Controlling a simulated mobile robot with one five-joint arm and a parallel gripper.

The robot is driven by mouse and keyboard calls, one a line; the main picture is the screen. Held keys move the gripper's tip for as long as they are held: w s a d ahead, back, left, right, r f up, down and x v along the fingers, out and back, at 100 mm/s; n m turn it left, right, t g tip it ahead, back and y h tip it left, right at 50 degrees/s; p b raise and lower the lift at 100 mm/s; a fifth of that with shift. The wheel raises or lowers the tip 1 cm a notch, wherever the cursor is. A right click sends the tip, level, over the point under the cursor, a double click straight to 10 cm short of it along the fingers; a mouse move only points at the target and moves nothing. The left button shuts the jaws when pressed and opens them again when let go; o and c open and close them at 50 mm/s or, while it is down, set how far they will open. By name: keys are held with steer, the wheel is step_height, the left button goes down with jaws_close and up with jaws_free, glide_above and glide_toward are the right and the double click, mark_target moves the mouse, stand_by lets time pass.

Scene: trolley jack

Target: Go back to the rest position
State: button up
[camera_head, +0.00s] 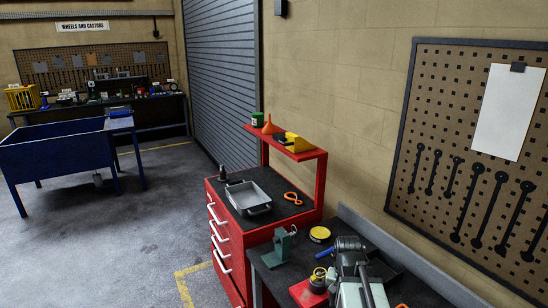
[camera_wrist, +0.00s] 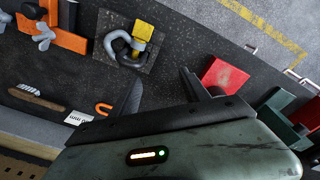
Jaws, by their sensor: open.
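My gripper (camera_wrist: 162,88) shows in the wrist view, its two dark fingers spread apart with nothing between them. It hangs above the dark bench top (camera_wrist: 165,55). A grey and yellow shackle-like part (camera_wrist: 130,45) on a dark square plate lies beyond the fingers, apart from them. A red block (camera_wrist: 224,76) lies just right of the right finger. In the head view, grey machinery at the bottom right covers part of the bench, and my fingertips cannot be made out there.
A green vise (camera_head: 279,247) and a yellow tin (camera_head: 320,234) stand on the near bench. A red tool trolley (camera_head: 228,245) with a grey tray (camera_head: 248,196) stands behind it. A pegboard (camera_head: 440,150) hangs on the right wall.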

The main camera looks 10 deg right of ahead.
steer(key=a+n+y, duration=0.1)
steer(key=a+n, duration=0.5)
steer(key=a, duration=0.8)
step_height(320, 180, down, 10)
steer(key=s+b, duration=0.1)
steer(key=b, duration=0.9)
steer(key=shift+s, duration=0.25)
steer(key=shift+d, duration=0.1)
